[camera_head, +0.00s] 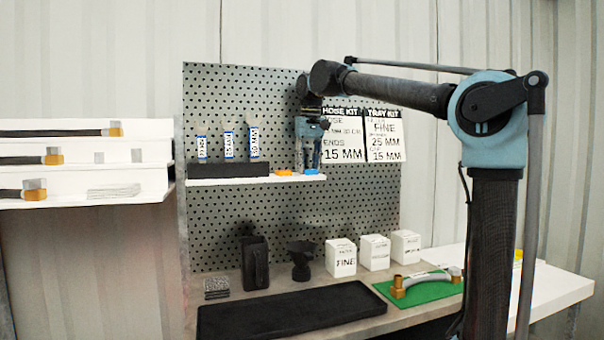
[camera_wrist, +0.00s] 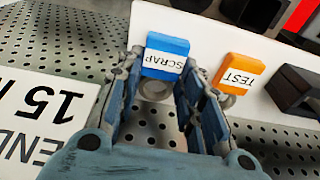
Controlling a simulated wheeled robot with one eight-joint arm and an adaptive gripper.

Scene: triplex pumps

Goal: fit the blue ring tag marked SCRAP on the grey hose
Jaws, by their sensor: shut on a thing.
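The blue ring tag marked SCRAP (camera_wrist: 166,57) is at the white shelf's front edge in the wrist view, with its pale ring (camera_wrist: 155,90) between my fingers. My gripper (camera_wrist: 163,78) is shut on it, with a finger on each side. In the head view my gripper (camera_head: 308,168) points down at the shelf's right end, and a bit of the blue tag (camera_head: 311,172) shows below the fingers. The grey hose (camera_head: 430,277) lies curved on a green mat (camera_head: 422,293) at the bench's right, with brass-coloured end fittings. No tag shows on it.
An orange tag marked TEST (camera_wrist: 236,71) sits close beside the blue one. A black block with labelled tubes (camera_head: 228,170) stands left on the shelf (camera_head: 262,181). White boxes (camera_head: 341,258) and a black tray (camera_head: 290,312) stand on the bench below. A pegboard (camera_head: 350,200) is behind.

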